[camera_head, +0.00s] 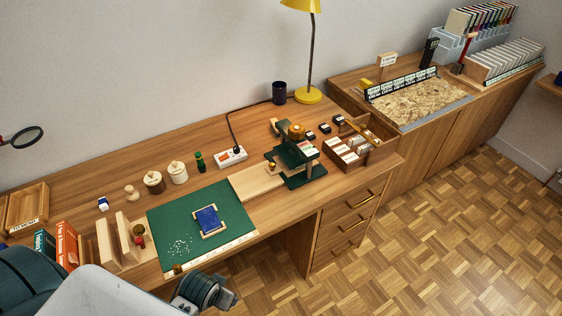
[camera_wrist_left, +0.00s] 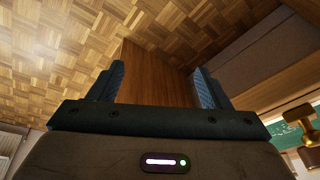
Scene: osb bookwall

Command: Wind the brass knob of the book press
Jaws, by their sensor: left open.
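My left gripper (camera_head: 228,293) is low at the front of the desk, well apart from the press. In the left wrist view its two blue finger pads (camera_wrist_left: 160,85) are spread, with nothing between them. A brass knob-like piece (camera_wrist_left: 300,122) shows at the right of that view; I cannot tell whether it belongs to the press. My right gripper is not in view.
The green cutting mat (camera_head: 170,225) carries a blue book (camera_head: 208,221) in a frame. A wooden board (camera_head: 255,184) lies beside the press. A tray of cards (camera_head: 380,150) stands to its right, a power strip (camera_head: 231,157) behind left, and a yellow lamp (camera_head: 308,95) farther back.

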